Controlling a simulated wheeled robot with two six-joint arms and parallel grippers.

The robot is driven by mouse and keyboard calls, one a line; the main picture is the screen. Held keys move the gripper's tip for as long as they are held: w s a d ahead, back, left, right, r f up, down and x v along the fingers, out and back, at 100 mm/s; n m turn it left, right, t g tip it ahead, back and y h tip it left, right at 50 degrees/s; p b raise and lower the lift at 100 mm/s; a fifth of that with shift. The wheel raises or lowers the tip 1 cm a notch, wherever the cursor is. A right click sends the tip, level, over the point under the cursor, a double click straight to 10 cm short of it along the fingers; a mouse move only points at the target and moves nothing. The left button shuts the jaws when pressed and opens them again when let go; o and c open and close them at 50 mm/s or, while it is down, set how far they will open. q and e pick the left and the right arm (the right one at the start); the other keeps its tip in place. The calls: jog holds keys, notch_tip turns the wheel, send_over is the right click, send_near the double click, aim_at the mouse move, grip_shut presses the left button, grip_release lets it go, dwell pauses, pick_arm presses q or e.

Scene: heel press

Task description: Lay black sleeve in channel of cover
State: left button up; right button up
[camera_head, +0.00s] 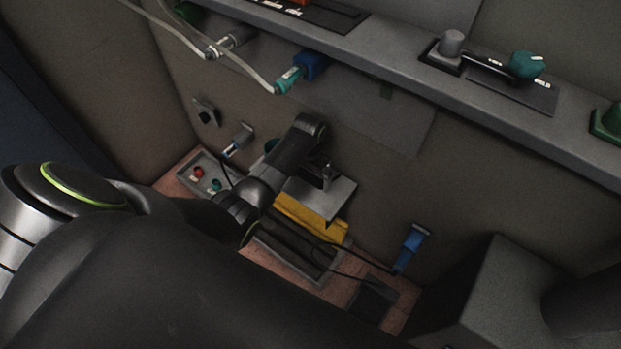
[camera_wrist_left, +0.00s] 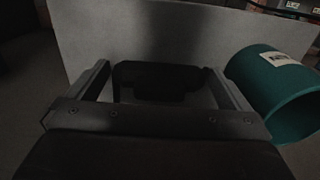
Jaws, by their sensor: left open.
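My left gripper (camera_head: 327,176) reaches down from the left arm, over a light grey plate (camera_head: 338,205) near the wall. In the left wrist view its two fingers (camera_wrist_left: 158,82) are spread apart. A dark, blocky shape (camera_wrist_left: 155,78) shows between them, against a light grey surface (camera_wrist_left: 200,38). It may be the black sleeve, but it is too dark to be sure, and I see no grip on it. I cannot make out the cover's channel. My right gripper is not in view.
A yellow block (camera_head: 312,218) and a dark tray (camera_head: 325,278) lie below the plate. A small parts tray (camera_head: 218,160) is at left, a blue fitting (camera_head: 411,248) at right. A shelf (camera_head: 390,58) runs above.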

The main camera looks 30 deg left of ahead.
pick_arm(q)
jog(key=shift+f, duration=0.3)
jog(key=c, duration=1)
jog(key=shift+s+r, duration=0.1)
jog(key=shift+r, duration=0.15)
